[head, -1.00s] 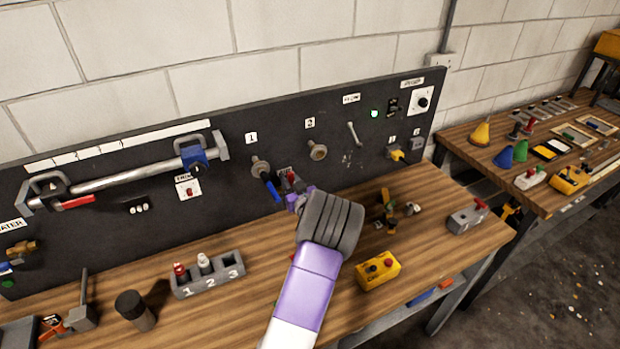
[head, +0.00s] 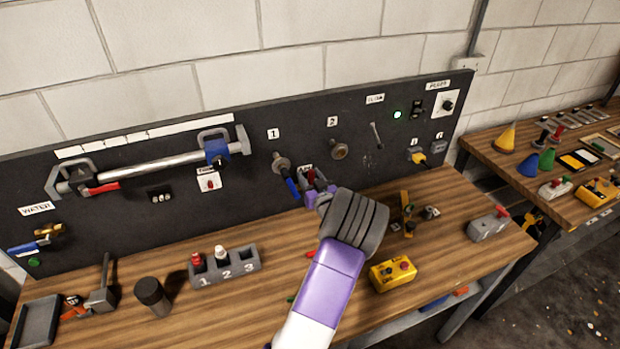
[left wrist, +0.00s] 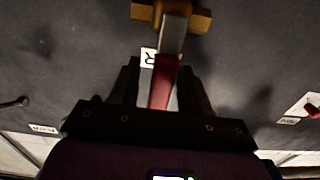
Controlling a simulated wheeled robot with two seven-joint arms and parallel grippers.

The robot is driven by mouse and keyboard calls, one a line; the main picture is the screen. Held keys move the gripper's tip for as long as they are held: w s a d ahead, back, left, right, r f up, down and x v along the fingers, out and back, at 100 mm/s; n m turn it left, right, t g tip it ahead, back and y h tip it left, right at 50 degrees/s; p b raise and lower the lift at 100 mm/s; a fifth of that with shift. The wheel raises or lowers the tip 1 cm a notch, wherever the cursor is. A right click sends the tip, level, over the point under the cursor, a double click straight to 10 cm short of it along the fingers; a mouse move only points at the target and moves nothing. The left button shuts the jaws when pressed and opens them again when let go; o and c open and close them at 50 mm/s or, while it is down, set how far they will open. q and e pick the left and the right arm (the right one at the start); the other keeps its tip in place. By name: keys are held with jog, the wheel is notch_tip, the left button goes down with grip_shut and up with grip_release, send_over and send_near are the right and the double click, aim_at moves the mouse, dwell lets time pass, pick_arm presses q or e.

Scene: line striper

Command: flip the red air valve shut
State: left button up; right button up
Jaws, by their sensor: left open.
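The red air valve (head: 312,176) is on the dark upright board, partly hidden behind my left gripper (head: 319,195) in the head view. In the left wrist view its red lever (left wrist: 163,82) runs between the two dark fingers of the left gripper (left wrist: 160,88). The lever's grey stem leads up to a brass body (left wrist: 198,20). The fingers are open, one on each side of the lever. I cannot tell whether either finger touches it. My right gripper is in neither view.
A blue handle (head: 291,188) hangs just left of the valve, below post 1 (head: 281,162). Post 2 (head: 339,151) is to the right. On the bench below are a numbered grey block (head: 226,272) and a yellow button box (head: 393,274).

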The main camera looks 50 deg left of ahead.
pick_arm(q)
jog(key=shift+d, duration=0.1)
jog(key=v, duration=0.7)
jog(key=shift+s+d, duration=0.1)
jog(key=shift+d, duration=0.1)
